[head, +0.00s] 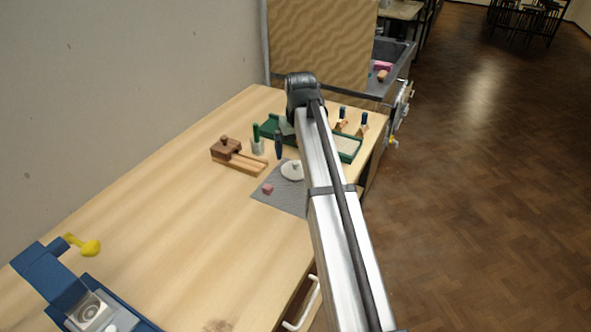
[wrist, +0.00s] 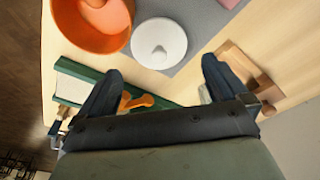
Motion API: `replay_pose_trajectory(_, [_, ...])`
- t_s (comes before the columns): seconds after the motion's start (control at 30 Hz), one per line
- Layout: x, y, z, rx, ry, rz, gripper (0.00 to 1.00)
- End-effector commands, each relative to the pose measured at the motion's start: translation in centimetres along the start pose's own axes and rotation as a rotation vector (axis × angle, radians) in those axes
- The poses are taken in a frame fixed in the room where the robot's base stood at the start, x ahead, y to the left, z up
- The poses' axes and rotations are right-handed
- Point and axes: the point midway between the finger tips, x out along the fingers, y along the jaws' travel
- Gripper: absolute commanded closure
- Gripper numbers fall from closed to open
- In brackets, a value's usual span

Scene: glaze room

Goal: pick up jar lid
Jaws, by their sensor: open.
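The jar lid is a round white disc with a small knob on top. It lies knob up at the edge of the grey mat (head: 290,199), and in the head view the lid (head: 290,171) is partly covered by my arm. In the wrist view the lid (wrist: 174,48) is whole, just beyond my fingertips and roughly centred between them. My gripper (wrist: 161,74) is open and empty, its two dark fingers spread apart and not touching the lid. In the head view one dark finger shows beside my arm; the other is hidden.
An orange bowl (wrist: 112,43) with something inside stands close beside the lid. A pink block (head: 268,189) lies on the mat. The near left table is mostly clear.

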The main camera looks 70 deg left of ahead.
Motion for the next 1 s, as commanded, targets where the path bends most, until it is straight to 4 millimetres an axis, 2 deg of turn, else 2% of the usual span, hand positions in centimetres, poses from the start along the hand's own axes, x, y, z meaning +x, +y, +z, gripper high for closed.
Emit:
replay_pose_trajectory(0.1, [1.5, 0.0, 0.0, 0.000, -0.001, 0.000, 0.00])
replay_pose_trajectory(0.37, [2.8, 0.1, -0.1, 0.000, 0.000, 0.000, 0.00])
replay_pose_trajectory(0.7, [6.9, 0.2, -0.4, 0.000, 0.000, 0.000, 0.00])
replay_pose_trajectory(0.97, [7.2, 0.2, -0.4, 0.000, 0.002, 0.001, 0.00])
replay_pose_trajectory(1.0, [7.2, 0.2, -0.4, 0.000, 0.002, 0.001, 0.03])
